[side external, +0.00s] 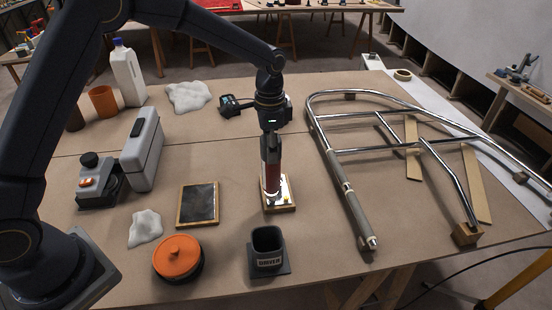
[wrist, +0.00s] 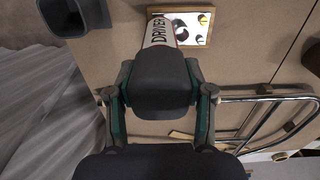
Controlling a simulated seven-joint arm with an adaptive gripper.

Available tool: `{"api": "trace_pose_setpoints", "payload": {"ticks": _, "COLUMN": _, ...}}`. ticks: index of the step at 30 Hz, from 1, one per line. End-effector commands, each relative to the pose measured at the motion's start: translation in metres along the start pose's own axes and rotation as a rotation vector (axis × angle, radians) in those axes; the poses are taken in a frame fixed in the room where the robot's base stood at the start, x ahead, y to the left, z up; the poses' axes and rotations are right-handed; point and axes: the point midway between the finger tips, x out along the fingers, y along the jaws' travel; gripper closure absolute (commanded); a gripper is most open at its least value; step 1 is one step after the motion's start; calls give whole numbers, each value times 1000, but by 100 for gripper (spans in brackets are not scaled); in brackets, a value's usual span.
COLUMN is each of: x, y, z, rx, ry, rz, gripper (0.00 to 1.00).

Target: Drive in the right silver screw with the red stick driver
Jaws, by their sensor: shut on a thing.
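My gripper (side external: 270,138) is shut on the red stick driver (side external: 271,172), which stands about upright with its lower end at the small wood-edged plate (side external: 283,208). In the wrist view the driver (wrist: 158,32) shows a white DRIVER label beyond my gripper (wrist: 163,85). The bright plate (wrist: 187,12) carries a gold screw (wrist: 203,19) and silver parts beside it. The driver covers part of the plate. I cannot tell whether its tip is touching a silver screw, or which one.
An empty dark holder marked DRIVER (side external: 267,240) stands in front of the plate. A dark wood-framed panel (side external: 198,204) and an orange-lidded pot (side external: 178,257) are to the left. A chrome tube frame (side external: 345,185) lies to the right. Bare tabletop surrounds the plate.

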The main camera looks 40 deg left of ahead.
Motion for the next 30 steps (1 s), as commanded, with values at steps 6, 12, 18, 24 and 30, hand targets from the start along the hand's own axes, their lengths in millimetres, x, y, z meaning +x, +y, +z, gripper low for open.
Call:
{"api": "trace_pose_setpoints", "payload": {"ticks": 6, "x": 0, "y": 0, "z": 0, "rx": 0, "ry": 2, "rz": 0, "gripper": 83}}
{"api": "trace_pose_setpoints", "payload": {"ticks": 12, "x": -2, "y": 0, "z": -1, "rx": 0, "ry": 2, "rz": -1, "gripper": 83}}
{"api": "trace_pose_setpoints", "payload": {"ticks": 18, "x": -19, "y": -1, "z": -1, "rx": 0, "ry": 4, "rz": -2, "gripper": 83}}
{"api": "trace_pose_setpoints", "payload": {"ticks": 24, "x": -36, "y": -1, "z": -1, "rx": 0, "ry": 4, "rz": -2, "gripper": 83}}
{"api": "trace_pose_setpoints", "payload": {"ticks": 30, "x": -52, "y": -1, "z": 0, "rx": 0, "ry": 2, "rz": -2, "gripper": 83}}
